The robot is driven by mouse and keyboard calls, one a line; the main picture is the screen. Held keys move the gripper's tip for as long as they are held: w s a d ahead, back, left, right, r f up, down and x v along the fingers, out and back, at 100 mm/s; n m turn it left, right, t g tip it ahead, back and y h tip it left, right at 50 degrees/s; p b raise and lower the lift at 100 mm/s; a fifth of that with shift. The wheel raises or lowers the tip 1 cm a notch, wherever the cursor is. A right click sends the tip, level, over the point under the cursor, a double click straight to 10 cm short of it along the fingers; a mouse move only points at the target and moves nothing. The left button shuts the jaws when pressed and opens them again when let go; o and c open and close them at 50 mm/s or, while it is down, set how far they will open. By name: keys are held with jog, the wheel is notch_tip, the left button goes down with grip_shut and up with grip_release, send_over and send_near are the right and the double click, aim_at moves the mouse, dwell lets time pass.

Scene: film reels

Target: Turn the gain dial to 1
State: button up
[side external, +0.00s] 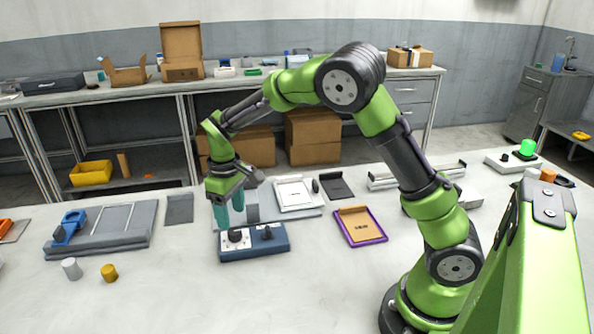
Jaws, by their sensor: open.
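A blue box (270,247) stands on the light table, with a white-faced dial (236,237) on its left part and a dark knob (268,233) on its right part. Which of the two is the gain dial, and its setting, cannot be read at this size. My gripper (230,221) points down over the left dial, with its teal fingers apart on either side of the dial's dark knob or just above it. Whether the fingers touch the knob cannot be told.
A grey board with a blue clamp (68,227) lies at left, with a white cylinder (71,268) and a yellow cylinder (109,273) in front. A purple-edged clipboard (361,226) lies right of the box. A grey plate with a white frame (294,195) lies behind.

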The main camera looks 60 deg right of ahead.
aim_at(234, 230)
notch_tip(234, 230, down, 5)
jog(key=shift+f, duration=0.1)
dwell(0.3)
jog(key=c, duration=1)
jog(key=shift+c, duration=0.2)
jog(key=shift+m, duration=0.4)
jog(key=m, duration=0.3)
jog(key=shift+m, duration=0.3)
jog(key=m, duration=0.4)
jog(key=shift+d, duration=0.1)
jog(key=shift+m, duration=0.3)
